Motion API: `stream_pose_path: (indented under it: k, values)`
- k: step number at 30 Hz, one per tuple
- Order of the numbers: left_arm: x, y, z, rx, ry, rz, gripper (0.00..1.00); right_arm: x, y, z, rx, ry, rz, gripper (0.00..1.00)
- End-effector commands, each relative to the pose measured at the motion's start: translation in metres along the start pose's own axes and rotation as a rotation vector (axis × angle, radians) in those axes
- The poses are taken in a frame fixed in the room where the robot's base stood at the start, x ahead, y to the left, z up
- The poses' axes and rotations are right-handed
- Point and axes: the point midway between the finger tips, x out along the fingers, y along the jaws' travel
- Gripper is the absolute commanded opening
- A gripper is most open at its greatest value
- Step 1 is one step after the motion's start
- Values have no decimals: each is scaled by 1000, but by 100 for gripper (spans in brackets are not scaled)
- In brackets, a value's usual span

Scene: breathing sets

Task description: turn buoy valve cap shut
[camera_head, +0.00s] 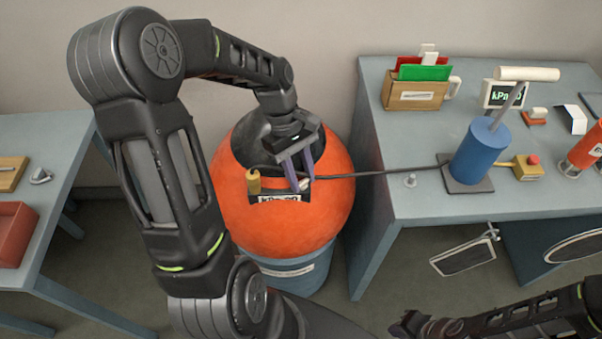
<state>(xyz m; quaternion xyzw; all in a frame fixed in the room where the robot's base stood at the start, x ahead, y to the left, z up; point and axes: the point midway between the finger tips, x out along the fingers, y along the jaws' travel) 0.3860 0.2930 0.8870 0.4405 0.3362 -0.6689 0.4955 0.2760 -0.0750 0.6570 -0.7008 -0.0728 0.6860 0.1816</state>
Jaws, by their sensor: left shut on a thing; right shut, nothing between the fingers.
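The orange buoy (270,226) sits upright on a blue-grey round base (295,275) between the two tables. My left gripper (301,186) reaches down from above to the buoy's top. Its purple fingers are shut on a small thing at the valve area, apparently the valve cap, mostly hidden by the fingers. A brass-coloured cylinder (253,182) stands just left of the fingers, with a dark hose or cord at its top. A small display (279,198) reading kPa sits just below the fingertips. My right gripper (408,325) is shut and empty at the bottom, away from the buoy.
A dark hose (385,173) runs from the blue pump (478,152) on the right table (420,205) to the buoy. A red bin (14,235) is on the left table (60,190).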

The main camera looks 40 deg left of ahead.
Motion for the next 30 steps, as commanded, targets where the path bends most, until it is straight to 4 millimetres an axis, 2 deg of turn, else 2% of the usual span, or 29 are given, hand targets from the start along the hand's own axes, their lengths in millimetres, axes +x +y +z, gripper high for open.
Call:
stream_pose_path:
  k: [18,30]
  values:
    - [0,4,1,475,2,-192,0,-7,-2,1,2,-2,3,0]
    - [0,5,1,592,3,-239,0,-8,-2,1,2,-3,3,0]
